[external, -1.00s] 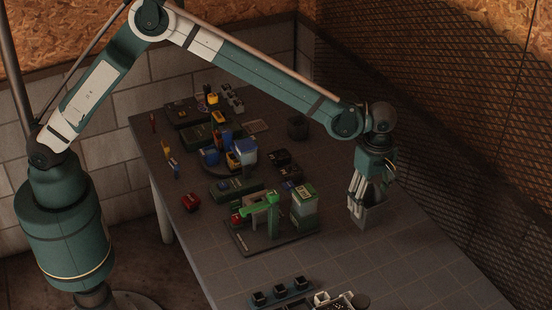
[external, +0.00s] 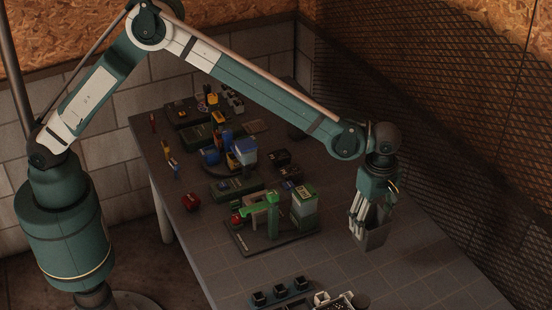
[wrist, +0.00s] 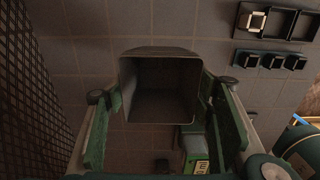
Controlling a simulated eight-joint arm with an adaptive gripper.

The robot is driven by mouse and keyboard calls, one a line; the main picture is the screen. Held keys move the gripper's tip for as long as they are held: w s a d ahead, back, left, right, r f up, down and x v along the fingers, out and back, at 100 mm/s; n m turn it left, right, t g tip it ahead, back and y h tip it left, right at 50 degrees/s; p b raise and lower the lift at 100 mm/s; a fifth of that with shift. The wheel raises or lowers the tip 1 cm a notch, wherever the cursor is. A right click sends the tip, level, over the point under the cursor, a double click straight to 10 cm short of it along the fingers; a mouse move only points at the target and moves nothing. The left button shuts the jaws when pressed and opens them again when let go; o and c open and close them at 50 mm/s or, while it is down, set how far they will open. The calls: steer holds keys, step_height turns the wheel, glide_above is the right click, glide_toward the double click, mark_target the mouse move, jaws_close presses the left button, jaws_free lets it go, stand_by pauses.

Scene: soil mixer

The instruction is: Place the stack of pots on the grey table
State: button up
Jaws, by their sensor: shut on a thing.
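The stack of pots (external: 371,236) is dark grey and square-mouthed, and hangs from my gripper (external: 366,213) over the right part of the grey table (external: 420,265). In the wrist view the pot's open mouth (wrist: 160,91) faces the camera and looks empty inside. The fingers of my gripper (wrist: 160,108) lie along its left and right sides, shut on it. I cannot tell how many pots are nested. The pots look slightly tilted in the external view. Their height above the table is hard to tell.
A green machine (external: 266,212) and a green-and-white box (external: 305,207) stand left of the pots. Small black pots in a tray (external: 282,293) are at the front edge. A mesh wall (external: 440,120) runs along the right. The tabletop around the pots is clear.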

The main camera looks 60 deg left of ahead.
steer(key=shift+f, duration=2.65)
steer(key=shift+f, duration=0.1)
steer(key=shift+f+b, duration=0.45)
steer(key=shift+f, duration=1.35)
steer(key=shift+f, duration=0.1)
steer(key=o, duration=0.9)
step_height(320, 180, up, 12)
steer(key=shift+r+p, duration=0.15)
steer(key=shift+p, duration=0.5)
